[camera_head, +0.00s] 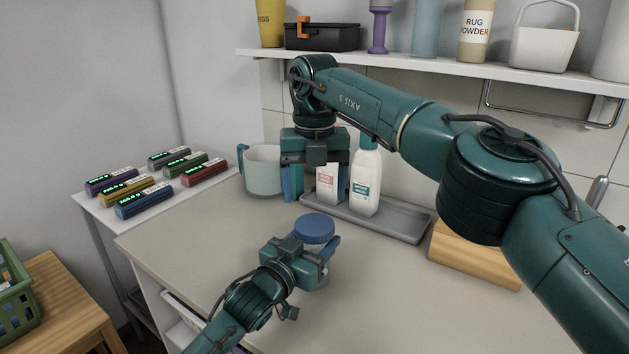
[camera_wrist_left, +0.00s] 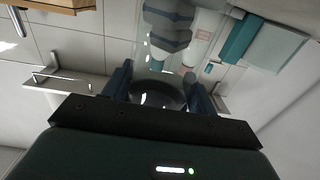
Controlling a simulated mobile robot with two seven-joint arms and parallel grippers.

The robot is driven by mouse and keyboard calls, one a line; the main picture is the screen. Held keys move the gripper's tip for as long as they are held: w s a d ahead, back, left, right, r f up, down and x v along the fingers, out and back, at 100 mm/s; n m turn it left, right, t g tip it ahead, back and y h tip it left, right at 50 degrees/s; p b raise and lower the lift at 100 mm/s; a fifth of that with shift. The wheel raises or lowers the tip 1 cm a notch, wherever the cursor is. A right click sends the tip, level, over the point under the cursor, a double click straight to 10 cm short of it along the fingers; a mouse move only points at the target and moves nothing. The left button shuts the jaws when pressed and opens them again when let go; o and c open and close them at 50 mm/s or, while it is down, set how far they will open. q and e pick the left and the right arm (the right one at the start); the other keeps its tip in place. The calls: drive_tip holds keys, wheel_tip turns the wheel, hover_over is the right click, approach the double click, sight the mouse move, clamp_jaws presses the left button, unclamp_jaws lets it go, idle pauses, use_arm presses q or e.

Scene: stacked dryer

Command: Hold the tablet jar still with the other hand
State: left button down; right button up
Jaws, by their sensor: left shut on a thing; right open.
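The tablet jar (camera_head: 314,227) has a wide blue lid and stands on the worktop. My left gripper (camera_head: 314,258) is shut on the jar's side, below the lid, and hides most of its body. In the left wrist view, the two fingers of my left gripper (camera_wrist_left: 158,88) stand on either side of the clear jar's dark round end (camera_wrist_left: 158,97). My right gripper (camera_head: 312,188) is open and points down behind and above the jar, apart from it, close to the tray's left end.
A grey tray (camera_head: 397,228) holds a white bottle (camera_head: 366,186) and a smaller white container with a pink label (camera_head: 327,183), near my right gripper. A pale mug (camera_head: 263,174) is left of it. A wooden block (camera_head: 470,258) lies right. The front worktop is clear.

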sight(315, 223)
drive_tip(key=n, duration=0.6)
drive_tip(key=shift+r+n, duration=0.3)
drive_tip(key=shift+n, duration=0.1)
drive_tip(key=n, duration=0.3)
drive_tip(key=shift+r+n, duration=0.1)
drive_tip(key=shift+n, duration=0.3)
drive_tip(key=n, duration=0.4)
drive_tip(key=shift+r, duration=0.15)
drive_tip(key=shift+f, duration=4.05)
